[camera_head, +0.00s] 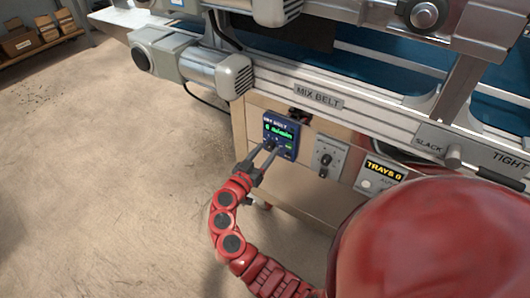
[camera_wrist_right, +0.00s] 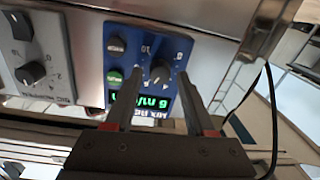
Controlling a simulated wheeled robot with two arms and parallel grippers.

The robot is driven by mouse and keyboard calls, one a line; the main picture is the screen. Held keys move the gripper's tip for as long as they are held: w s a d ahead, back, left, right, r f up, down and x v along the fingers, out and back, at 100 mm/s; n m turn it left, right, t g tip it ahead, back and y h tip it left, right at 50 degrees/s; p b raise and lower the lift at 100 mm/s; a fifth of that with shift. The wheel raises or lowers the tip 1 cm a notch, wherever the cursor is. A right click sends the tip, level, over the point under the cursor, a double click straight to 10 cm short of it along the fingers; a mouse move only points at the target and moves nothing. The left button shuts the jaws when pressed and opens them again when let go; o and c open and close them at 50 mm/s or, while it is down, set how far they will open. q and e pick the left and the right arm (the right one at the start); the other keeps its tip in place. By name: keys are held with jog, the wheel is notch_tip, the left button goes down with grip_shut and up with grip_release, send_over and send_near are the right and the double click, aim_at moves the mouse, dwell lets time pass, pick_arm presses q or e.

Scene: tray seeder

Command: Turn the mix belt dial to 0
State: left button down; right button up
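The mix belt panel (camera_head: 282,134) is a blue box with a green display, mounted on the machine's front below the MIX BELT label (camera_head: 318,97). The display (camera_wrist_right: 135,108) is upside down in the right wrist view and appears to read 6 m/min. The dial (camera_wrist_right: 160,71) is a dark round knob with a pale pointer mark and printed numbers around it. My right gripper (camera_head: 275,147) is at the panel's lower part. In the right wrist view its fingers are apart, one on each side of the dial; I cannot tell whether they touch it. My left gripper is not in view.
A grey panel with a knob (camera_head: 325,158) stands beside the blue panel, then a TRAYS display (camera_head: 384,169). A SLACK/TIGHT lever (camera_head: 453,156) is further right. A motor (camera_head: 190,60) juts out at upper left. The floor (camera_head: 110,190) at left is clear.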

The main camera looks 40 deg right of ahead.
grip_shut()
